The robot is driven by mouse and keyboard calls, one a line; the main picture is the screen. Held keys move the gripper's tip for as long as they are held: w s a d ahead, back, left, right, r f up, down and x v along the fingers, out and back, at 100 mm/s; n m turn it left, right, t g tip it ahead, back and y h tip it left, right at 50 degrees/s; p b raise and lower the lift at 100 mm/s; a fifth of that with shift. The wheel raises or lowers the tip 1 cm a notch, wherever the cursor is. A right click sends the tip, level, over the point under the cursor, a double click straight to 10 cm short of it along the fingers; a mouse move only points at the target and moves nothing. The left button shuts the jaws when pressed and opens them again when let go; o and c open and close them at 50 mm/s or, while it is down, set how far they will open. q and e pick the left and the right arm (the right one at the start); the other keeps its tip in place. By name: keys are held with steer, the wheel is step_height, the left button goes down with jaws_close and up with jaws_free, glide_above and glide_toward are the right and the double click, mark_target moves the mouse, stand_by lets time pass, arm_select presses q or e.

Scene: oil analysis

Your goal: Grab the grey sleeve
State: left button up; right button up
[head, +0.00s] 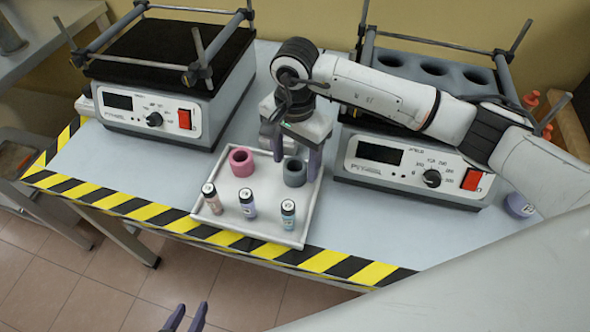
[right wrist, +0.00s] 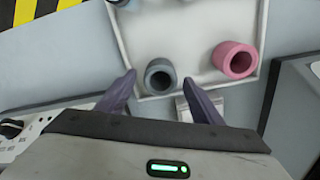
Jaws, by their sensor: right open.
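The grey sleeve (head: 295,172) is a short dark grey open-topped cylinder standing upright at the right back of the white tray (head: 262,237). In the right wrist view the grey sleeve (right wrist: 160,76) is just beyond my fingertips, roughly midway between them. My right gripper (head: 296,165) is open above the tray's back edge, with a finger close beside the sleeve; it also shows in the right wrist view (right wrist: 166,88). Nothing is between its fingers that I can make out as gripped. My left gripper (head: 187,318) shows only its fingertips at the bottom edge, apart from each other, below the table edge.
A pink sleeve (head: 241,161) stands left of the grey one in the tray. Three small capped vials (head: 247,203) stand along the tray's front. A left instrument (head: 175,95) and a right instrument (head: 415,168) with metal frames flank the tray. Striped tape (head: 150,213) marks the table's front edge.

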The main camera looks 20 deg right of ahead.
steer(key=shift+f, duration=0.1)
steer(key=shift+c, duration=0.5)
steer(key=c, duration=1)
